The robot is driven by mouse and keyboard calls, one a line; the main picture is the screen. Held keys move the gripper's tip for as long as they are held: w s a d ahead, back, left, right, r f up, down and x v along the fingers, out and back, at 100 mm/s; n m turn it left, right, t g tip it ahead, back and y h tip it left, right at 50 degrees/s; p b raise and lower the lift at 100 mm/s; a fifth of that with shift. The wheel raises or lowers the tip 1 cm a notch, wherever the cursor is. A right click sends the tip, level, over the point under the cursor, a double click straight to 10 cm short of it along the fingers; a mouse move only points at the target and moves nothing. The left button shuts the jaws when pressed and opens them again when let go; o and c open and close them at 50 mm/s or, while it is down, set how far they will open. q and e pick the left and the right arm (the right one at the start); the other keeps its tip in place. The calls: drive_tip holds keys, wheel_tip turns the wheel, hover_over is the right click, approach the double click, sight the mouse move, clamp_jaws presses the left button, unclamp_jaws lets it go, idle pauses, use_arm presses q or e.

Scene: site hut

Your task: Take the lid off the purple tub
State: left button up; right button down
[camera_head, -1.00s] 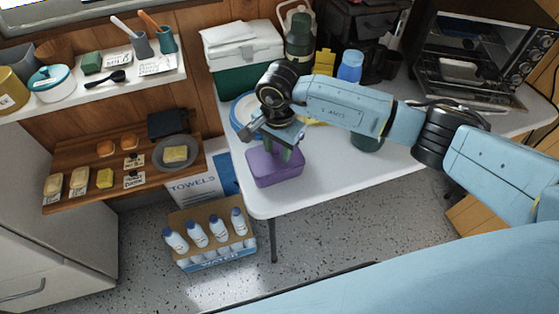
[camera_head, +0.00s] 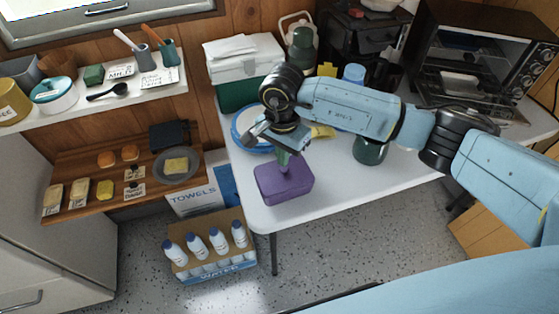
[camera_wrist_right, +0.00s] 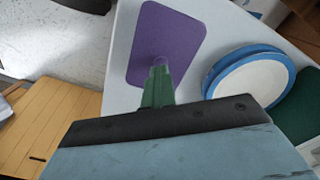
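The purple tub (camera_head: 300,190) stands on the white table near its left front edge, with its flat purple lid (camera_head: 268,175) on top. The lid fills the upper middle of the right wrist view (camera_wrist_right: 168,30). My right gripper (camera_head: 284,165) points down at the middle of the lid. Its green fingers (camera_wrist_right: 158,85) are close together and look shut on the small knob at the lid's centre, which they mostly hide. I see no gap between lid and tub. My left gripper is not in view.
A blue-rimmed plate (camera_head: 238,125) lies just behind the tub. The table right of the tub (camera_head: 350,185) is clear.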

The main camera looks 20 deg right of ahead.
sight(280, 170)
wheel_tip(280, 170, up, 6)
drive_tip(key=shift+a, duration=0.3)
drive_tip(key=c, duration=2.1)
unclamp_jaws()
drive_tip(key=shift+w, duration=0.1)
drive_tip(key=shift+c, duration=0.2)
drive_tip(key=o, duration=1.7)
